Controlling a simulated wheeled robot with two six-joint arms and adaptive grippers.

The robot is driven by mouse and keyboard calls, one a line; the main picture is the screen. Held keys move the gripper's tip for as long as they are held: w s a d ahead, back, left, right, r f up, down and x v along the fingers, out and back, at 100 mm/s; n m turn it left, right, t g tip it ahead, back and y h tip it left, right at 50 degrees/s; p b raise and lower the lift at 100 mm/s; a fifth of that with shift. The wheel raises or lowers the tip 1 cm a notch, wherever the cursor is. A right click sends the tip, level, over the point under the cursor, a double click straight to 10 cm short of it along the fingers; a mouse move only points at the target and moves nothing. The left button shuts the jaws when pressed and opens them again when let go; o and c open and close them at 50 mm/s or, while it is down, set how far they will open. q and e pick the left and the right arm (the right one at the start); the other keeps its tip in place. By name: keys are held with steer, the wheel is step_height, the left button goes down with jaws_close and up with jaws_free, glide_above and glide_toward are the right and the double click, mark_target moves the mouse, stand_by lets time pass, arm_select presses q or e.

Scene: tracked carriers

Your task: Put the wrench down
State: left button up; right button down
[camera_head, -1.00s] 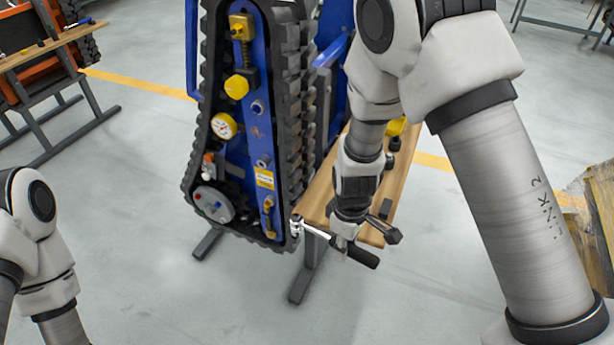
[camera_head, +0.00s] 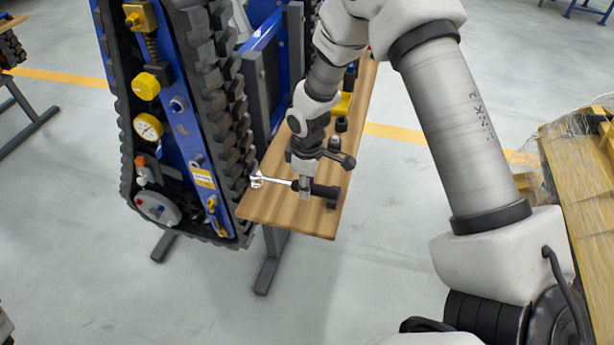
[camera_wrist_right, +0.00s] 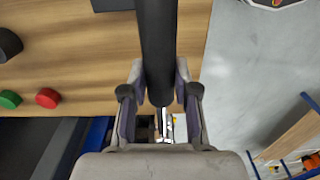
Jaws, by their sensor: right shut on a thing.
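The wrench has a bright metal head and shaft (camera_head: 272,181) and a black handle (camera_head: 325,191). My right gripper (camera_head: 305,187) is shut on it and holds it roughly level over the near end of the wooden bench top (camera_head: 290,217). In the right wrist view the black handle (camera_wrist_right: 157,45) runs between the two fingers, with the metal part (camera_wrist_right: 166,125) partly hidden below. I cannot tell whether the wrench touches the wood. My left gripper is out of view.
A blue tracked carrier (camera_head: 180,130) with black treads stands close left of the bench. Sockets and a yellow item (camera_head: 343,104) sit farther back on the bench. A red cap (camera_wrist_right: 47,97) and a green cap (camera_wrist_right: 10,99) show in the wrist view. A wrapped pallet load (camera_head: 585,190) stands at right.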

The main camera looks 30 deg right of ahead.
steer(key=w+d, duration=0.2)
steer(key=w, duration=0.1)
steer(key=shift+d+p, duration=0.15)
steer(key=shift+p, duration=0.15)
steer(key=shift+w+d+f, duration=0.15)
steer(key=shift+f, duration=0.1)
step_height(320, 180, down, 3)
steer(key=shift+r+p, duration=0.2)
steer(key=shift+p, duration=0.4)
steer(key=shift+d+f, duration=0.1)
steer(key=shift+f, duration=0.35)
steer(key=c, duration=0.9)
jaws_free()
